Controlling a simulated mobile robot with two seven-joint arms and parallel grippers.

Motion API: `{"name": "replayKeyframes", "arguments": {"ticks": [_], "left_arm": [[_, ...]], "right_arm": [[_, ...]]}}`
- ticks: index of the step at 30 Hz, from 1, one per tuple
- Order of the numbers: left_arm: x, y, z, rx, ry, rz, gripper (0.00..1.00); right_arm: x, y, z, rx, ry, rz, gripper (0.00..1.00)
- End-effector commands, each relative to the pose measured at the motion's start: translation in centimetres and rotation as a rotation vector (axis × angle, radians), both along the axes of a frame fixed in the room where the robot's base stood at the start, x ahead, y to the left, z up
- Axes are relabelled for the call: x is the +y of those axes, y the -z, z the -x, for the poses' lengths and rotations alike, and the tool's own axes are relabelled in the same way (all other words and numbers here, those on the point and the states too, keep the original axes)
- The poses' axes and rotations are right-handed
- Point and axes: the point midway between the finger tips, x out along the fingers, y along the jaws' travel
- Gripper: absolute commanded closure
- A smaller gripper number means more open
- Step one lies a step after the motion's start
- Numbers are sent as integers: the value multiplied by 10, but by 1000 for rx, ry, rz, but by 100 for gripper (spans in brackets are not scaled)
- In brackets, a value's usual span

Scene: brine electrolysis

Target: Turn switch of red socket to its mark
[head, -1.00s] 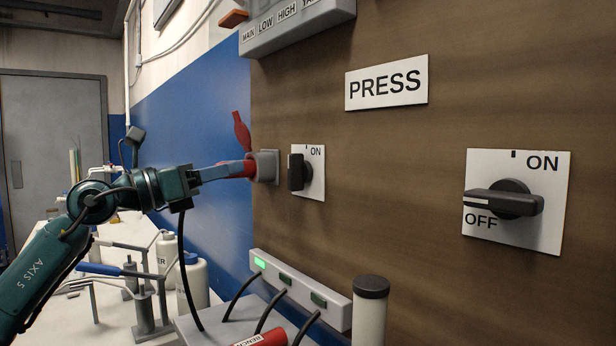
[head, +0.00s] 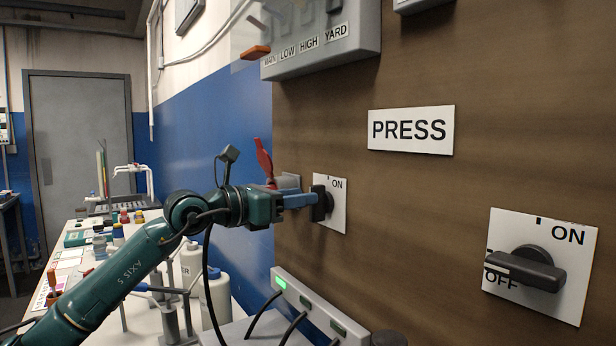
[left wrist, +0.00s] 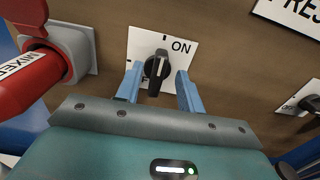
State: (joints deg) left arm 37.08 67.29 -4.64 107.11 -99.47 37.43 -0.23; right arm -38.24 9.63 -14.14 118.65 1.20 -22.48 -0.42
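The small black switch knob (head: 328,203) sits on a white ON plate (head: 337,222) beside the red socket. In the left wrist view the knob (left wrist: 157,69) stands nearly upright below a black mark by ON. The socket's grey housing (left wrist: 72,48) is left of the plate, with a red plug (left wrist: 32,82) in it. In the head view its red lid (head: 264,160) stands up, and the plug is hidden behind my gripper. My left gripper (left wrist: 159,88) is open, one blue finger on each side of the knob, with gaps showing. My right gripper is out of view.
A larger ON/OFF switch (head: 527,268) is on the board at right, with a PRESS sign (head: 411,130) above. A lever box (head: 322,60) hangs above the socket. Below are a power strip (head: 318,310) with black cables and a cluttered white bench (head: 75,292).

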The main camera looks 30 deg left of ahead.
Motion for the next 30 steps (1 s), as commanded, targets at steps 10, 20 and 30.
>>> {"name": "replayKeyframes", "arguments": {"ticks": [10,20,30], "left_arm": [[-11,0,-26,0,0,0,62],[-11,1,-27,1,0,-1,70],[-11,1,-26,1,0,0,98]], "right_arm": [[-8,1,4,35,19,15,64],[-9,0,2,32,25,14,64],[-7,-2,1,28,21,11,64]]}}
